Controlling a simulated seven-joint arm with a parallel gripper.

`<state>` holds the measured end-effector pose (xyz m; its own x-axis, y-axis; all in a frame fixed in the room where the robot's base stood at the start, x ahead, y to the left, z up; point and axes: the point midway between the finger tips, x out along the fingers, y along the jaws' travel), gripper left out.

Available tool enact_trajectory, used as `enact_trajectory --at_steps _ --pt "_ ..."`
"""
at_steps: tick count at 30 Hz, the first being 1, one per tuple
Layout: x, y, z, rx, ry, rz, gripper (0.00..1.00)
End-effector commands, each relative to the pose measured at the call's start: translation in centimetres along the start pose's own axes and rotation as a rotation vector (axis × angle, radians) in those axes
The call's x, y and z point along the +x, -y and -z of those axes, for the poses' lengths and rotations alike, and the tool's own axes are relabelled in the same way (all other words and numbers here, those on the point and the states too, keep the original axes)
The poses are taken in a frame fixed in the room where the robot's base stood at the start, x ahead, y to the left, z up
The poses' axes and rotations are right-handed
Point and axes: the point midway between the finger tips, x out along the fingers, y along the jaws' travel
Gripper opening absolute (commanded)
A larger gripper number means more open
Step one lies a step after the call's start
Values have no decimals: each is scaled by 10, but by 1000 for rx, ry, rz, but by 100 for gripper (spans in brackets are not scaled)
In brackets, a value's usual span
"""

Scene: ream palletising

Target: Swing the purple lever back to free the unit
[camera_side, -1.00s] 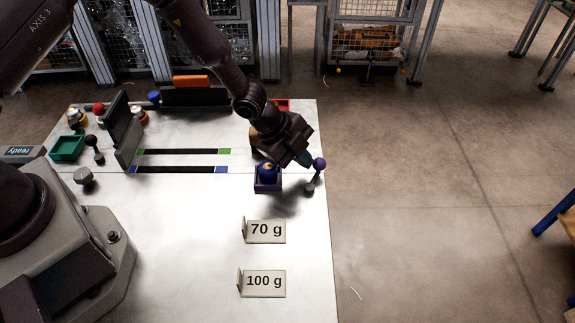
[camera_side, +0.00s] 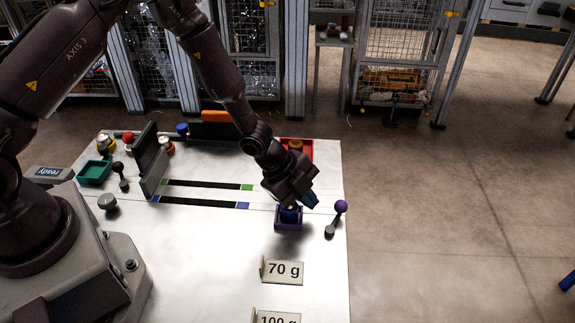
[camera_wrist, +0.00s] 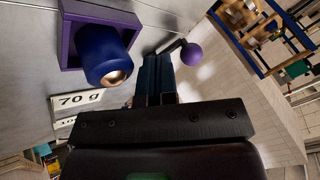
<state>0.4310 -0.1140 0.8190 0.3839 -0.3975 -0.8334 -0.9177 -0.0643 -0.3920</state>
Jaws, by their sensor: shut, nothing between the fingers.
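The purple-knobbed lever (camera_side: 341,207) stands at the right edge of the table, its knob leaning up and right from its dark base. The wrist view shows its knob (camera_wrist: 191,54) just right of my fingers. The dark blue unit (camera_side: 289,214) with a copper-coloured tip sits in the purple tray (camera_side: 288,226) left of the lever. In the wrist view the unit (camera_wrist: 101,54) is left of my fingers. My gripper (camera_side: 311,201) is shut and empty, above and between the unit and the lever, apart from the knob in the side view. Whether it touches the unit is unclear.
"70 g" (camera_side: 283,270) and "100 g" (camera_side: 277,318) signs stand in front of the tray. A red tray (camera_side: 306,150) is behind my gripper. Two dark strips (camera_side: 205,187) lie to the left. The table ends just right of the lever.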

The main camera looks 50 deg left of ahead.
Motion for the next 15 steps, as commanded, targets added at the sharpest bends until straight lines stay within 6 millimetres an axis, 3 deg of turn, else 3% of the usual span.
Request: enact_trajectory --at_steps 5,15 --pt "-33 4 -6 -1 -1 4 0" --pt "-69 10 -11 -4 -6 -4 0"
